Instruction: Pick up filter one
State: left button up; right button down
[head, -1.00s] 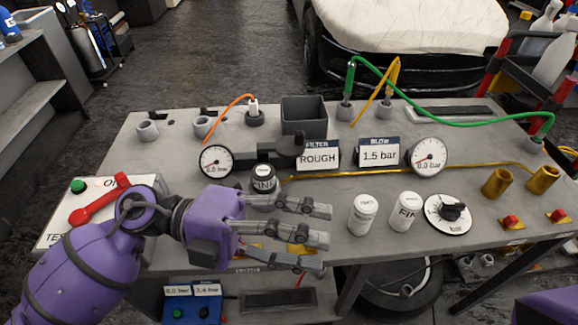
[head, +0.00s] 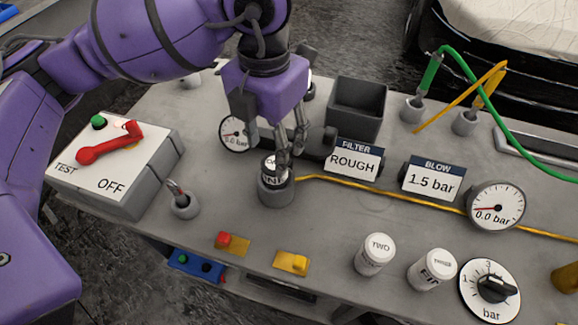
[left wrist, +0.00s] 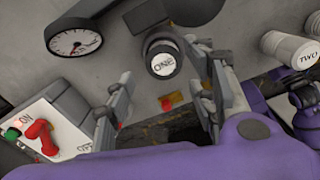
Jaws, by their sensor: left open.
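Filter one, a dark cylinder with a white top lettered ONE in the left wrist view (left wrist: 162,60), stands upright in a grey socket. In the head view the filter (head: 273,172) is partly covered by my fingers. My left gripper (head: 287,150) points down over it, open and empty. In the left wrist view the fingers of my left gripper (left wrist: 163,70) are spread to either side of the cap's near edge. I cannot tell whether they touch it.
White canisters TWO (head: 374,254) and FINE (head: 432,269) stand to the right. The FILTER ROUGH sign (head: 355,159), a gauge (head: 237,134) and a black bin (head: 357,108) stand close behind. The red-levered test box (head: 112,170) and a small toggle (head: 184,204) are left.

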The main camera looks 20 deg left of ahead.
aim_at(272, 162)
pick_arm(q)
notch_tip(272, 162, down, 7)
jog(key=shift+a+r, duration=0.1)
jog(key=shift+r, duration=0.1)
jog(key=c, duration=1.2)
